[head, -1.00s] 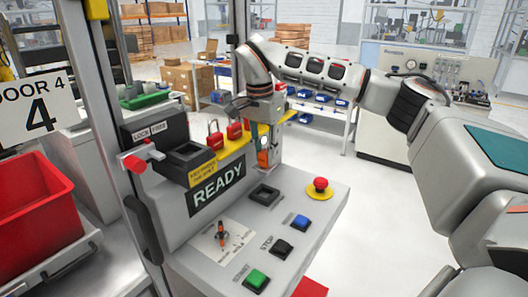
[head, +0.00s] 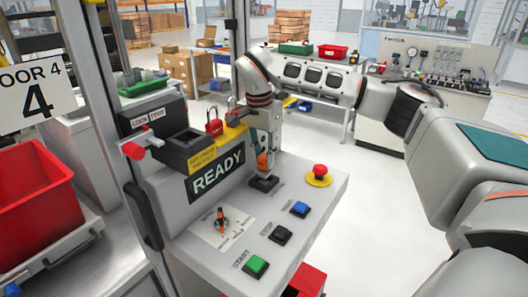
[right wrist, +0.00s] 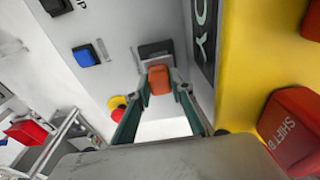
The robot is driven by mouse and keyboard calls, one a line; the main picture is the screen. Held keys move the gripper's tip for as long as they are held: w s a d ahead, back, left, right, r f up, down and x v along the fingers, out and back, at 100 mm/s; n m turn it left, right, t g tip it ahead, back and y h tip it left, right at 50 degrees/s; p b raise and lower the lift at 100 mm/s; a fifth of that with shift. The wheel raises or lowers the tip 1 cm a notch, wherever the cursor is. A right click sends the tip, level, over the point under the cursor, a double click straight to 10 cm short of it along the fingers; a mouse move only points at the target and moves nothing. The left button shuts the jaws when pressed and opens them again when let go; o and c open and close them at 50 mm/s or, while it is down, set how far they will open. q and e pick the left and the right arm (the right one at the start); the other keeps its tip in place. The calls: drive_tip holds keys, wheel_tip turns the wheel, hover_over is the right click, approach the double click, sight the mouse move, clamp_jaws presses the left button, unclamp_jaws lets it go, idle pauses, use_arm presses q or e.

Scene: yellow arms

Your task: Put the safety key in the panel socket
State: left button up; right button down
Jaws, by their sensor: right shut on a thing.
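The orange safety key (head: 262,161) is held between the fingers of my right gripper (head: 263,168), which is shut on it. In the right wrist view the key (right wrist: 159,80) shows between the two green-edged fingertips (right wrist: 160,88). The black panel socket (head: 264,184) is on the sloped grey panel below READY. In the right wrist view the socket (right wrist: 154,48) is partly hidden behind the key. The key is right over the socket; whether it touches or has entered is hidden. My left gripper is not in view.
The READY display (head: 216,171) and a yellow ledge with red padlocks (head: 214,127) stand close to my right gripper. A red stop button (head: 319,175), blue (head: 299,208), black (head: 280,234) and green (head: 256,265) buttons and a rotary switch (head: 222,221) are on the panel.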

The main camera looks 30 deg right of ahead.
drive_tip(key=shift+f, duration=1.2)
drive_tip(key=c, duration=1.7)
unclamp_jaws()
drive_tip(key=shift+s+a+r, duration=0.1)
drive_tip(key=shift+a+r, duration=0.05)
drive_tip(key=shift+r, duration=1.2)
drive_tip(key=shift+s+a+r, duration=0.1)
drive_tip(key=shift+a+r, duration=0.05)
drive_tip(key=shift+r, duration=1.2)
drive_tip(key=shift+a+r, duration=0.15)
drive_tip(key=shift+r, duration=1.2)
drive_tip(key=shift+s, duration=0.1)
